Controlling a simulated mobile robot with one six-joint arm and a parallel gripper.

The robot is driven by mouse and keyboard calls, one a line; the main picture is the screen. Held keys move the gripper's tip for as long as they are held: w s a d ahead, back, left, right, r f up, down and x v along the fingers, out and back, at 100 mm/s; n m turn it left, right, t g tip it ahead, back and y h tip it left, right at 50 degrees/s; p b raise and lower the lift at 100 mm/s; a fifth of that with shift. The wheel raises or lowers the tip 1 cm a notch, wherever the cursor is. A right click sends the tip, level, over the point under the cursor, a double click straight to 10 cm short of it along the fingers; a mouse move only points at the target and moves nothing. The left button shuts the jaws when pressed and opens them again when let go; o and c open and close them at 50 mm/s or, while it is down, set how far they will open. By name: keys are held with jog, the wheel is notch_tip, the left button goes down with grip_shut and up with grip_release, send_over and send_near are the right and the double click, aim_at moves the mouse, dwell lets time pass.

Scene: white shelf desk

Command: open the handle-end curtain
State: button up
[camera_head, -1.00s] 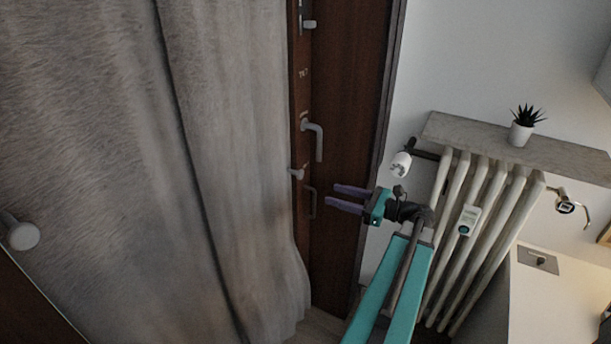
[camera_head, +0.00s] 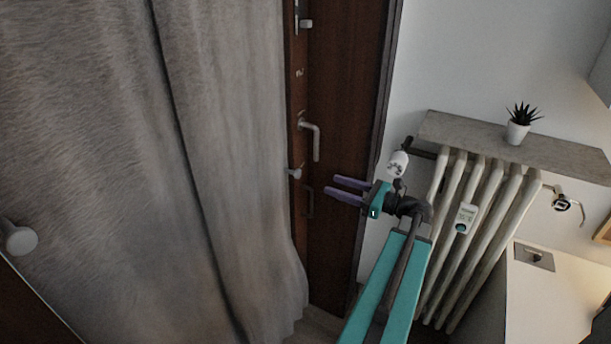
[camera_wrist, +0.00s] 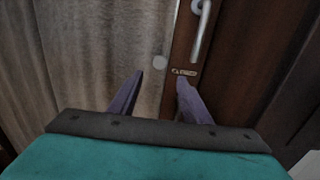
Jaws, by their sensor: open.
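A grey-beige curtain (camera_head: 230,150) hangs over most of the dark wooden door, and its right edge ends just left of the door handle (camera_head: 314,139). The curtain also fills the left of the wrist view (camera_wrist: 85,60), with the handle (camera_wrist: 201,30) at the upper right. My gripper (camera_head: 346,188) is open and empty, its purple fingers pointing left at the door, below the handle and to the right of the curtain's edge. In the wrist view the fingers (camera_wrist: 158,92) lie apart with nothing between them. I cannot tell how far they are from the door.
A white radiator (camera_head: 478,220) with a thermostat stands right of my arm, under a stone shelf (camera_head: 480,136) bearing a potted plant (camera_head: 518,124). A small round knob (camera_head: 295,173) sits by the curtain's edge. A pale round knob (camera_head: 20,238) is at far left.

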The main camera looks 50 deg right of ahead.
aim_at(299, 174)
jog(key=p+x, duration=0.2)
jog(key=x, duration=0.9)
jog(key=shift+w+p, duration=0.35)
jog(key=shift+p, duration=0.05)
grip_shut()
